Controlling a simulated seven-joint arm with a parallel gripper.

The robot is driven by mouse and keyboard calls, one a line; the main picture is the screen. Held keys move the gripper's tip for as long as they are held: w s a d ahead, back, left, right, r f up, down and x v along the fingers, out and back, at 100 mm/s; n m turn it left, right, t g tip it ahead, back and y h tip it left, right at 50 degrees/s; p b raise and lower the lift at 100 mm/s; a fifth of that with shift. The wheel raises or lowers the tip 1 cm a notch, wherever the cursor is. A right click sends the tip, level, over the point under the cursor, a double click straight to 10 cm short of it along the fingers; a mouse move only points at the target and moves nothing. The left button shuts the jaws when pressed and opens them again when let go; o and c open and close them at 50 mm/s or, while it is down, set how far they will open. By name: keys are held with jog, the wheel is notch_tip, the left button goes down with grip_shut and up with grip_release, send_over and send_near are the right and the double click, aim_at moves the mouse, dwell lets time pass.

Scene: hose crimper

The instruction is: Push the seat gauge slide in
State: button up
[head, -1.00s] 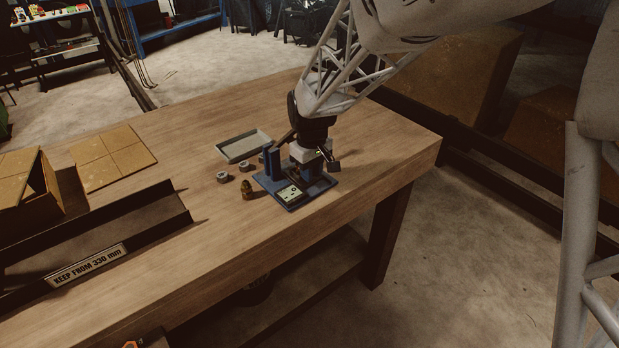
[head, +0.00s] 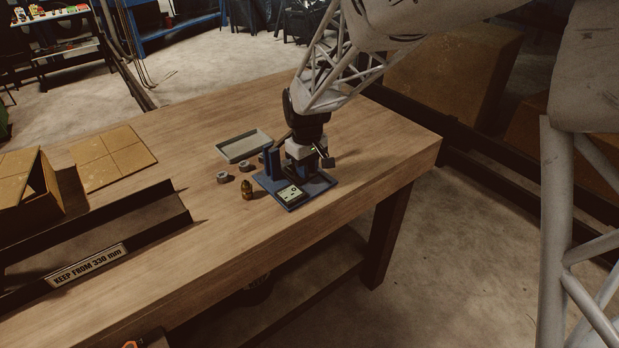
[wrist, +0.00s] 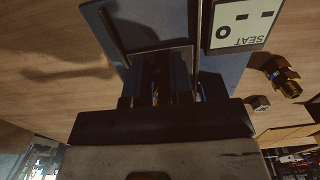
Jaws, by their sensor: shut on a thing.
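The blue crimper fixture (head: 292,200) sits near the table's right front edge. Its pale plate marked SEAT (wrist: 240,25) shows at the top right of the wrist view; the same plate (head: 289,194) faces up in the head view. A blue upright (head: 272,163) stands at the fixture's left side. My gripper (head: 303,170) is low over the fixture's back right part, pointing down. In the wrist view its fingers (wrist: 165,85) are close together, shut on a small part between them. That part is mostly hidden, and I cannot make out the slide clearly.
A shallow grey tray (head: 243,146) lies farther back. A dark rail (head: 110,238) with a warning label runs at left. The table's middle is mostly clear.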

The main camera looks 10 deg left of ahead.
jog(key=shift+w+a, duration=0.35)
jog(key=shift+a, duration=0.05)
dwell(0.4)
jog(key=o, duration=1.5)
jog(key=shift+r, duration=0.2)
jog(key=shift+r, duration=4.3)
